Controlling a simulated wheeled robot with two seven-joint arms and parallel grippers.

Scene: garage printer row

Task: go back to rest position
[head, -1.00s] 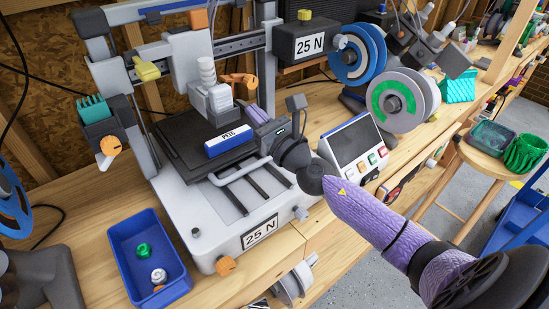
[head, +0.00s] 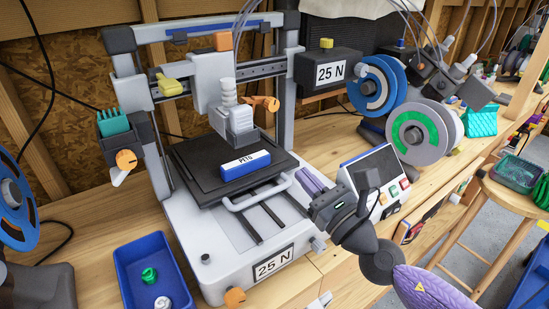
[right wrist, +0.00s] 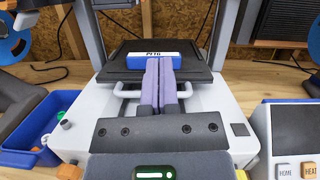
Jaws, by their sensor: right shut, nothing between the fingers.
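My right gripper (head: 308,178) is in front of and to the right of the printer bed. Its purple fingers are together with nothing between them, and they also show in the right wrist view (right wrist: 159,82). A blue and white block marked PETG (head: 245,164) lies on the dark print bed (head: 200,182). It shows beyond the fingertips in the right wrist view (right wrist: 150,54). In the head view a clear gap separates the fingers from the block. My left gripper is not in view.
The printer (head: 190,225) has a pale bar handle (head: 258,196) before the bed. Blue and grey spools (head: 418,135) stand to the right. A blue bin (head: 135,258) with small items is at the front left.

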